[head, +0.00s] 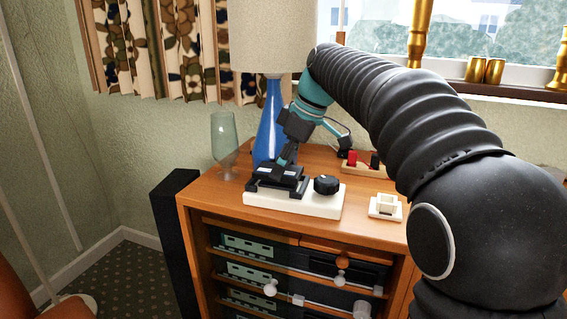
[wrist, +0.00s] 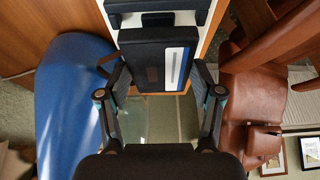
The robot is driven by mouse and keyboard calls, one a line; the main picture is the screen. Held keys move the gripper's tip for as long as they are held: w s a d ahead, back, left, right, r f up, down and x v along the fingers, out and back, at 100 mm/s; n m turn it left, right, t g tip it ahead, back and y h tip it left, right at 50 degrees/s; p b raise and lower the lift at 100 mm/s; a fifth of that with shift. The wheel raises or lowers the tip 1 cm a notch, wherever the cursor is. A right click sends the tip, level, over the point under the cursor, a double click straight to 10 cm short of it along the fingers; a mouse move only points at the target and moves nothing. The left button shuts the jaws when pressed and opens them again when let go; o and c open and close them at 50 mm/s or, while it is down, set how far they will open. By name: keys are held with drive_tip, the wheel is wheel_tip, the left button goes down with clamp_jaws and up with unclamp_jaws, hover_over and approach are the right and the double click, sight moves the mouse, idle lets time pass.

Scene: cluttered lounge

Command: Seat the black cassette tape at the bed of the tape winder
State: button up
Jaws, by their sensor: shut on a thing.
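The tape winder has a white base (head: 300,204) with a black bed (head: 262,190) on its left and a black round knob (head: 326,185) on its right. It stands on the wooden cabinet top. My gripper (head: 286,162) reaches down over the bed. In the wrist view my gripper (wrist: 160,76) is shut on the black cassette tape (wrist: 150,60), which has a white and blue strip along one side. The cassette also shows dark at the bed in the head view (head: 281,177). I cannot tell whether it rests in the bed or hovers just above it.
A blue lamp (head: 268,130) and a glass goblet (head: 225,140) stand close behind and left of the winder. A small rack with red and black pieces (head: 362,164) and a white switch-like block (head: 386,206) stand to its right. The cabinet's front edge is near.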

drive_tip(key=shift+f+b, duration=0.55)
drive_tip(key=shift+f, duration=0.35)
idle(0.4)
drive_tip(key=o, duration=1.2)
drive_tip(key=shift+v, duration=6)
drive_tip(key=shift+s, duration=0.1)
